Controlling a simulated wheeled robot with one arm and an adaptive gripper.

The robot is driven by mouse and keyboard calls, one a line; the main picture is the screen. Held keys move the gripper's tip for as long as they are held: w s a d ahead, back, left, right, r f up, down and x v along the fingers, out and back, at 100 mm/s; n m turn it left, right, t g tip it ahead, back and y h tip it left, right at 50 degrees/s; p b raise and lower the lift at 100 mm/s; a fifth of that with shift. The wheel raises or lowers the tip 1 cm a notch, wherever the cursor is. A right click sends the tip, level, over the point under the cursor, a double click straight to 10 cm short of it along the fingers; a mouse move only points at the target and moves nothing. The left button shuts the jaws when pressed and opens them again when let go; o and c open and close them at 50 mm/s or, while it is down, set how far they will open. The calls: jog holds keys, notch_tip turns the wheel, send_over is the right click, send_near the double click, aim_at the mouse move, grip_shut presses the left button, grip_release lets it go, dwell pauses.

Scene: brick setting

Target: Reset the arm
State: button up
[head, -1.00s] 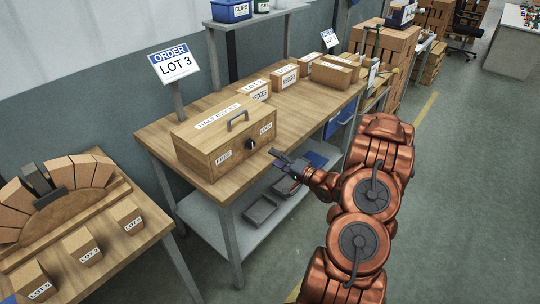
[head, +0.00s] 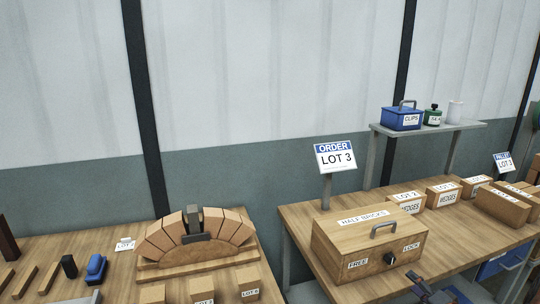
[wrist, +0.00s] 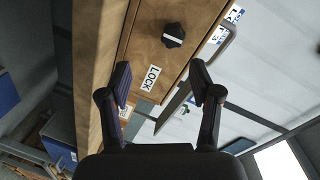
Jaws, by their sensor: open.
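My gripper (head: 424,288) shows at the bottom right of the head view, in front of the wooden half bricks box (head: 335,252). In the wrist view my gripper (wrist: 162,85) is open, its two fingers apart with nothing between them. Beyond the fingers the box front shows a black knob (wrist: 173,35) and a LOCK label (wrist: 151,78). Most of my arm is outside the head view.
The box stands on a wooden table (head: 297,222) with an order sign (head: 336,156) behind it and several labelled boxes to its right. A left table holds a brick arch (head: 162,238) and small lot blocks. A shelf (head: 440,130) bears a blue clips box (head: 401,118).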

jog(key=s+a+r+n+g+h, duration=0.2)
jog(key=a+r+n+g+h, duration=0.3)
jog(key=r+g, duration=0.3)
jog(key=s+a+r+n+g, duration=0.2)
jog(key=s+a, duration=0.6)
jog(key=s, duration=0.4)
jog(key=s+a+r+n+g+y, duration=0.1)
jog(key=s+a+r+g, duration=0.2)
jog(key=s+a, duration=0.6)
jog(key=s+a+r+n+g, duration=0.2)
jog(key=s+a+g, duration=0.2)
jog(key=s+a, duration=0.5)
jog(key=s, duration=0.5)
jog(key=shift+s+r+n+g+y, duration=0.3)
jog(key=shift+s+r+g+y, duration=0.05)
jog(key=shift+r+g+y, duration=0.05)
